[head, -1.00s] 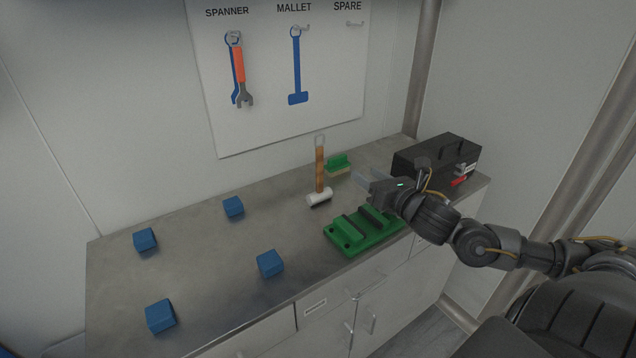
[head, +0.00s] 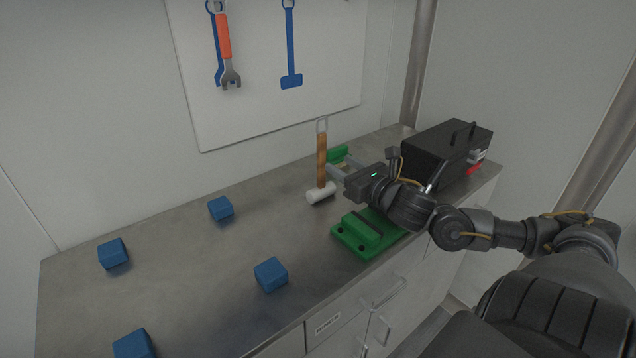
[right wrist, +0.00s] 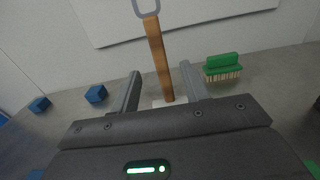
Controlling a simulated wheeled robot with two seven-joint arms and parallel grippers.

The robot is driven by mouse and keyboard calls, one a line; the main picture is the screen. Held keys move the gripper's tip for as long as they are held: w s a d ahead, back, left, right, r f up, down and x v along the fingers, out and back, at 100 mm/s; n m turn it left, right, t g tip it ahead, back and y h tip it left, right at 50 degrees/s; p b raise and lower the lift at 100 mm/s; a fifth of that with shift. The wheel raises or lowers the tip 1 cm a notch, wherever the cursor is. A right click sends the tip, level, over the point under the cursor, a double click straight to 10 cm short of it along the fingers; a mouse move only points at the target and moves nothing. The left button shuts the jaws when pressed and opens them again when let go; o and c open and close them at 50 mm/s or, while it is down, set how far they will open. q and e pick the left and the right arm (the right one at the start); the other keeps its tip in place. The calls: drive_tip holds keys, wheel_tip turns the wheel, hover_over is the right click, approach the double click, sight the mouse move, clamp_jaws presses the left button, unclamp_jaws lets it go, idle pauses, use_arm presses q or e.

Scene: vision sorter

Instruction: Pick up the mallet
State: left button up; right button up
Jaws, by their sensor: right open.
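The mallet (head: 321,162) stands upright on the bench, its white head down and its wooden handle up, with a metal loop at the top. My right gripper (head: 334,178) is open and close to the right of the mallet in the head view. In the right wrist view the mallet handle (right wrist: 158,60) shows between and beyond the two open fingers (right wrist: 160,88). I cannot tell whether the handle is inside the jaws. The mallet head is partly hidden there by my gripper. My left gripper is not in view.
A green brush (head: 338,153) lies behind my right gripper. A green vise-like fixture (head: 356,237) sits below my right wrist. A black toolbox (head: 437,155) stands at the right. Several blue blocks (head: 270,274) lie left. A pegboard (head: 266,100) with a spanner (head: 226,50) hangs behind.

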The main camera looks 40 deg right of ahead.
sight(324, 154)
drive_tip(key=w, duration=0.2)
drive_tip(key=w+p, duration=0.1)
drive_tip(key=shift+w+d, duration=0.25)
drive_tip(key=shift+w, duration=0.65)
drive_tip(key=shift+w+a, duration=0.1)
drive_tip(key=shift+w, duration=0.1)
drive_tip(key=shift+w+r+p, duration=0.1)
drive_tip(key=shift+w+p, duration=0.15)
drive_tip(key=shift+p, duration=0.1)
drive_tip(key=w+p, duration=0.2)
drive_tip(key=w, duration=0.2)
drive_tip(key=shift+w+a, duration=0.1)
drive_tip(key=shift+w, duration=0.2)
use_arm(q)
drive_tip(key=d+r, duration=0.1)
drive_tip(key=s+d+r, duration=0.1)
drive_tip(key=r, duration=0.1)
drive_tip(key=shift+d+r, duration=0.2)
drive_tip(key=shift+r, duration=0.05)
use_arm(e)
drive_tip(key=shift+c, duration=0.4)
